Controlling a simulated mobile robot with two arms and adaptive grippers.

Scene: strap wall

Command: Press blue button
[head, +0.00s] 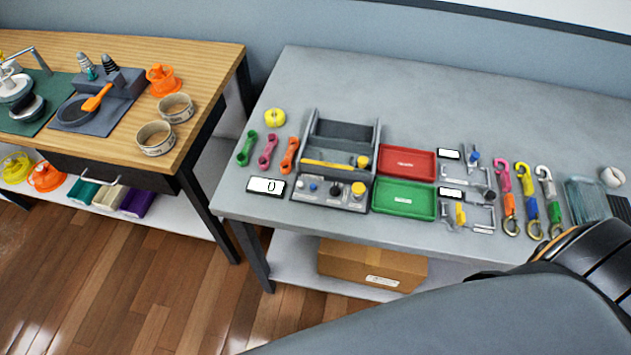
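A small blue button (313,187) sits on the sloped front panel of a grey control box (328,200) on the grey table. A larger yellow knob (358,188) is at the right end of the same panel, with small dark and pale controls between them. A second blue-topped part (473,158) stands on a small grey fixture farther right. Neither of my grippers shows in the head view. A grey and black part of my own body fills the lower right, and nothing is seen touching the control box.
A red tray (406,151) and a green tray (404,211) lie right of the box. A white display card (266,186) lies left of it, near colored wrenches (268,151). Several strap hooks (528,190) lie farther right. The back of the grey table (480,98) is clear.

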